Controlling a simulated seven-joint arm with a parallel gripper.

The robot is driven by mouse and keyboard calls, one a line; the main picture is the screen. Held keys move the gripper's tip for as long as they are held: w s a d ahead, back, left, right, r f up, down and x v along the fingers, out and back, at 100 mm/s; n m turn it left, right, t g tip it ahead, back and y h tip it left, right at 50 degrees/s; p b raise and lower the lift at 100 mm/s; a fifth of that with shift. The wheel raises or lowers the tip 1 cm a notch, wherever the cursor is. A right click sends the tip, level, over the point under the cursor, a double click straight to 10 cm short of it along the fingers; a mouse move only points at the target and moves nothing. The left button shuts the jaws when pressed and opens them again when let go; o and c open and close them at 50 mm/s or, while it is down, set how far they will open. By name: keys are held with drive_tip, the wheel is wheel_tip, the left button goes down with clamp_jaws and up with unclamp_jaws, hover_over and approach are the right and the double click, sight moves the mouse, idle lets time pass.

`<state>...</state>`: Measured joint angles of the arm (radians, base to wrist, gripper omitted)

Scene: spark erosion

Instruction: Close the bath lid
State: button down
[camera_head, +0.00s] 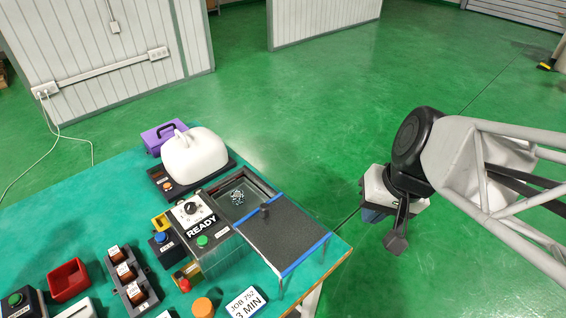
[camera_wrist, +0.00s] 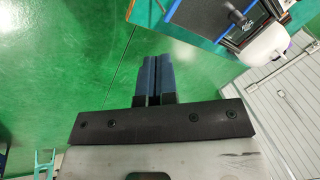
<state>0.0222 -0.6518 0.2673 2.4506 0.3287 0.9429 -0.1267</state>
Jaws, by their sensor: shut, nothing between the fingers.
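The bath (camera_head: 262,183) is an open rectangular tank with a dark rim and small light pieces inside. The bath lid (camera_head: 290,238) is a dark grey panel with blue strips along two edges and a black knob (camera_head: 264,210). It lies to the right of the bath opening, leaving most of the opening uncovered. My gripper (camera_head: 372,214) is right of the lid, apart from it and beyond the table edge. In the wrist view its blue fingers (camera_wrist: 152,78) are together and empty. The lid (camera_wrist: 200,16) shows at the top of that view.
A control box marked READY (camera_head: 202,226) adjoins the bath's left side. A white domed cover (camera_head: 194,158) stands behind it. A JOB sign (camera_head: 245,304), orange cap (camera_head: 202,307) and red bin (camera_head: 68,281) are at the front. Green floor is clear around my gripper.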

sight(269, 214)
drive_tip(key=w+a+f+m+t+y, duration=0.1)
drive_tip(key=w+a+f+m+y, duration=0.1)
drive_tip(key=w+a+f+y, duration=0.4)
drive_tip(key=shift+w+a+f+m, duration=0.3)
drive_tip(key=shift+w+f+m, duration=0.1)
drive_tip(key=shift+f, duration=0.1)
drive_tip(key=shift+a+f, duration=0.1)
drive_tip(key=shift+x, duration=4.9)
drive_tip(key=shift+w+a, duration=0.25)
drive_tip(key=shift+a, duration=0.7)
drive_tip(key=shift+w+a, duration=0.25)
drive_tip(key=shift+a, duration=0.7)
drive_tip(key=w+a, duration=1.2)
drive_tip(key=shift+w+a, duration=0.1)
drive_tip(key=shift+w, duration=0.05)
